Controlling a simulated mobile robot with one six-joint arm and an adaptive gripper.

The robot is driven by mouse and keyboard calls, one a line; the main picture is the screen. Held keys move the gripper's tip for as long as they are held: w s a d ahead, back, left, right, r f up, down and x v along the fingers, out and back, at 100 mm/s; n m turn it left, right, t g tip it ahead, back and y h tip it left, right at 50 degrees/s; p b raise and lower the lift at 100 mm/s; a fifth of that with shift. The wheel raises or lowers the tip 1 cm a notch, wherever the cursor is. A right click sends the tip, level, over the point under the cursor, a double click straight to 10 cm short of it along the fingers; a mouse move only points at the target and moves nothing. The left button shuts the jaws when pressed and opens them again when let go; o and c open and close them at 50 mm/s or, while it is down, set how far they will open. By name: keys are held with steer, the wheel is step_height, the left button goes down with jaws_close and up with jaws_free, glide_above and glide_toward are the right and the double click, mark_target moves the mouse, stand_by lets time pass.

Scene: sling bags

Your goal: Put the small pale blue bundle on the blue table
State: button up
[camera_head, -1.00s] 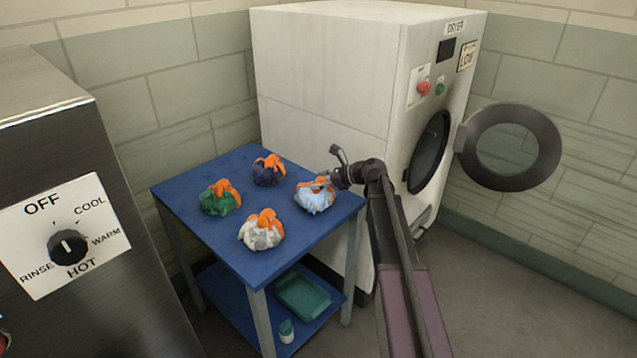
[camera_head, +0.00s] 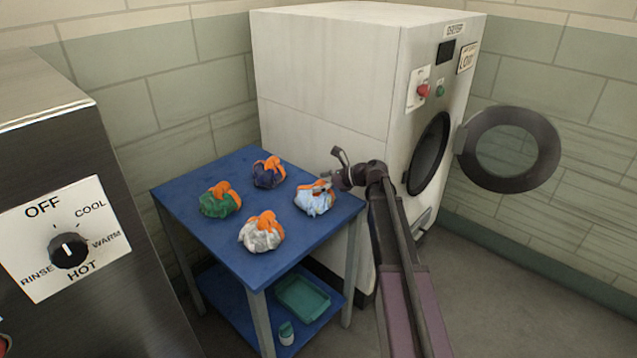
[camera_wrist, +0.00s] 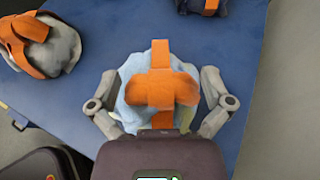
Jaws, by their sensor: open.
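The small pale blue bundle (camera_head: 314,199) with an orange strap rests on the blue table (camera_head: 270,262), near its right corner. In the wrist view the bundle (camera_wrist: 138,92) sits between the fingers of my gripper (camera_wrist: 158,112). The fingers are spread to either side of it. In the head view my gripper (camera_head: 326,181) is at the bundle's upper right side. My gripper is open. The lower part of the bundle is hidden by the gripper body in the wrist view.
A dark blue bundle (camera_head: 268,173), a green bundle (camera_head: 219,201) and a white bundle (camera_head: 262,233) share the tabletop. The dryer (camera_head: 330,90) stands behind, its round door (camera_head: 546,150) open. A green tray (camera_head: 303,299) and small bottle (camera_head: 286,333) are on the lower shelf.

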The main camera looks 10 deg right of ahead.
steer(key=p+v, duration=0.4)
steer(key=v, duration=0.7)
steer(key=shift+d, duration=0.2)
steer(key=shift+s+a, duration=0.1)
steer(key=shift+s, duration=0.05)
steer(key=s+a+f+n, duration=0.1)
steer(key=a, duration=0.1)
steer(key=s+a+f+n+g+h, duration=0.1)
steer(key=s+n, duration=0.1)
steer(key=s+a+f+n+g+h, duration=0.1)
steer(key=s+a+f+n, duration=0.1)
steer(key=shift+s+a, duration=0.2)
steer(key=shift+a, duration=0.1)
steer(key=s+a+f+n+g+h, duration=0.2)
steer(key=s+n+h, duration=0.3)
steer(key=s+n, duration=0.4)
steer(key=s+a+f+n+g+h, duration=0.2)
steer(key=s+a+f+n+h, duration=0.1)
steer(key=s+n, duration=0.6)
steer(key=shift+s+f+n+g+h, duration=0.35)
steer(key=shift+s+f+h, duration=0.45)
steer(key=shift+f, duration=0.4)
steer(key=shift+w, duration=0.1)
